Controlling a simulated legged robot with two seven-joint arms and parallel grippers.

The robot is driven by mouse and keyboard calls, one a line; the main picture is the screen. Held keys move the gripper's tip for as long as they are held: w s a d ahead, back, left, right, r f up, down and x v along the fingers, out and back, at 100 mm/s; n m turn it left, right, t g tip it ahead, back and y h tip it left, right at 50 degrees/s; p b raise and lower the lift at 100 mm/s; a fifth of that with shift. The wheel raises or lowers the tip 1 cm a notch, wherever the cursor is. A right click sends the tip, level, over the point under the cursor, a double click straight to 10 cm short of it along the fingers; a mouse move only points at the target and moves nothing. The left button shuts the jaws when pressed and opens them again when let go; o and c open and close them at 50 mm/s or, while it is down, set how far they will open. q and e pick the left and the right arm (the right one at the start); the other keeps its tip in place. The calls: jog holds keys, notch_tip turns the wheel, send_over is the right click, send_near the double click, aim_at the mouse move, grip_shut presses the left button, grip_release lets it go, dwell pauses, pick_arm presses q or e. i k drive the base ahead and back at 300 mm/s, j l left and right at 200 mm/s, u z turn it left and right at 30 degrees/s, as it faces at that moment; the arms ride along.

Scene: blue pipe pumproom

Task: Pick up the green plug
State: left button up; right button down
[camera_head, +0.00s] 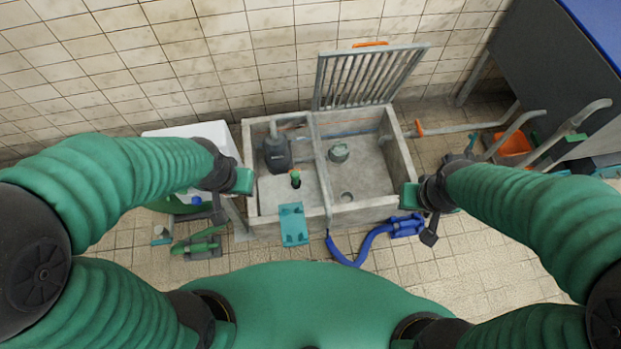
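A grey-green, plug-like piece (338,152) sits on the floor of the right basin compartment, behind a round drain hole (346,197). A smaller bright green piece (295,178) stands in the left compartment; I cannot tell which of the two is the green plug. My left gripper (243,181) is at the basin's left wall, left of both pieces. My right gripper (410,195) is at the basin's right wall, right of and nearer than the grey-green piece. Neither gripper touches either piece. The fingers are too small and dark to show whether they are open.
The concrete basin (402,160) has a raised grate (368,78) at its back and a dark pump (277,150) at left. A teal bracket (293,224) hangs at its front. A blue hose (352,250) lies on the floor. An orange bin (513,146) stands at right.

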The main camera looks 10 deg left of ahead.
aim_at(296, 180)
jog(key=i+l, duration=0.25)
jog(key=l, duration=0.15)
jog(key=i+l, duration=0.25)
jog(key=i+l+z, duration=0.1)
jog(key=l, duration=0.4)
jog(key=i, duration=0.1)
